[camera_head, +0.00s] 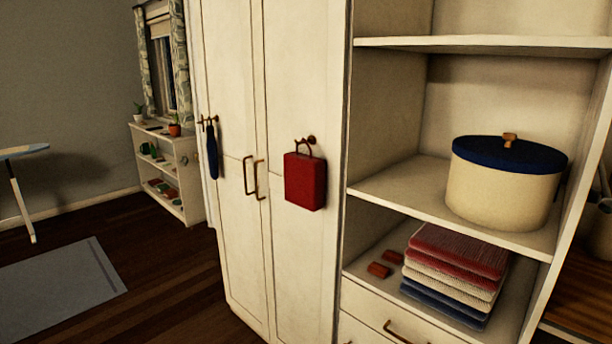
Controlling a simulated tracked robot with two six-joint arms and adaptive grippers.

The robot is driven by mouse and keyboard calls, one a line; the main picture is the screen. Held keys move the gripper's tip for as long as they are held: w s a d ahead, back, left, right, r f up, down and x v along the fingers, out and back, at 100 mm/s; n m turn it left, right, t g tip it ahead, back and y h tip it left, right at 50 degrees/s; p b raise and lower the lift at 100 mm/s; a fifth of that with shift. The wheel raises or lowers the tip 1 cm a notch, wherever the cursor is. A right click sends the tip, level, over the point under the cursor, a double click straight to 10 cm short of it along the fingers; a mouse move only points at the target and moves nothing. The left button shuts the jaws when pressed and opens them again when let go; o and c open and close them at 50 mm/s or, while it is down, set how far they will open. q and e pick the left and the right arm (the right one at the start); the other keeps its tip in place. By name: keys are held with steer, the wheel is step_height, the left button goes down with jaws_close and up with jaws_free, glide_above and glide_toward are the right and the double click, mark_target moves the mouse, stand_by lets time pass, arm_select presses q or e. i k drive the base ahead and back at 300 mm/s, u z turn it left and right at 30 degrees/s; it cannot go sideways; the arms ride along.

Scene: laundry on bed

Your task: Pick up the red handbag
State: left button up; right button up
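The red handbag (305,182) hangs upright against the right door of the white wardrobe (296,245). Its thin dark red handle loops up to a small brown hook (309,140) on that door. The bag is boxy and fully visible. Neither of my grippers shows in the head view.
Bronze door handles (254,178) are left of the bag. A dark blue item (212,152) hangs on hooks further left. Open shelves at right hold a cream box with a blue lid (505,182) and folded textiles (456,265). Dark wooden floor (185,280) is clear beside a grey rug (60,290).

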mark_target(303, 175)
steer(key=u, duration=0.2)
steer(key=i, duration=1.05)
steer(key=u, duration=0.1)
